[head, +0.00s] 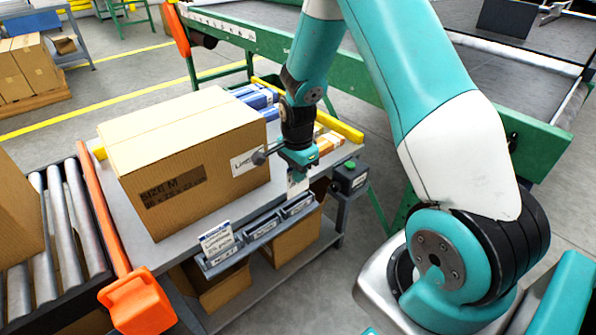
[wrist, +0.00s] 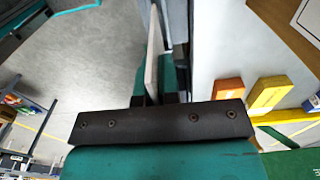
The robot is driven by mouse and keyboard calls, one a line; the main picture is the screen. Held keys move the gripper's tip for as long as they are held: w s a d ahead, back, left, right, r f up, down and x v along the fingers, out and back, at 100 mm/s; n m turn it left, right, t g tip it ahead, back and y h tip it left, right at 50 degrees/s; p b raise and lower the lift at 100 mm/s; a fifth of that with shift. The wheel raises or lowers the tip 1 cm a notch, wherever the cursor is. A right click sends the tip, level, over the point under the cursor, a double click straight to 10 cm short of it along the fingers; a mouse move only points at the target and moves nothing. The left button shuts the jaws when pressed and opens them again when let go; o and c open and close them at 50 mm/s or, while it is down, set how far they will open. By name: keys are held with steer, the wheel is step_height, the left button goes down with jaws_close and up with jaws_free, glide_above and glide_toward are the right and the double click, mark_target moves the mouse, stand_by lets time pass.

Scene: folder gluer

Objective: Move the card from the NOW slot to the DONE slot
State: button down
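A small rack (head: 257,240) with three labelled pockets is on the front edge of the grey bench; I cannot read which label says NOW or DONE. A white printed card (head: 217,240) stands in the left pocket. The middle pocket looks empty. A second white card (head: 297,186) is upright at the right pocket, directly below my gripper (head: 298,169). In the wrist view this card (wrist: 152,62) shows edge-on between the dark fingers of my gripper (wrist: 155,98). Whether the fingers press on it is unclear. Its lower edge is hard to see.
A large cardboard box (head: 185,160) stands on the bench just left of my gripper. Blue and orange packs (head: 325,143) lie behind it. A dark box with a green button (head: 350,178) is at the bench's right corner. Left is a roller conveyor (head: 60,230).

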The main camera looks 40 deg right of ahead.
mark_target(298, 187)
steer(key=shift+f+b, duration=1.5)
steer(key=shift+f, duration=1.15)
steer(key=c, duration=1.3)
jaws_free()
steer(key=shift+o, duration=0.2)
steer(key=shift+r, duration=0.1)
step_height(298, 187, up, 17)
steer(key=p, duration=0.3)
steer(key=shift+r, duration=0.15)
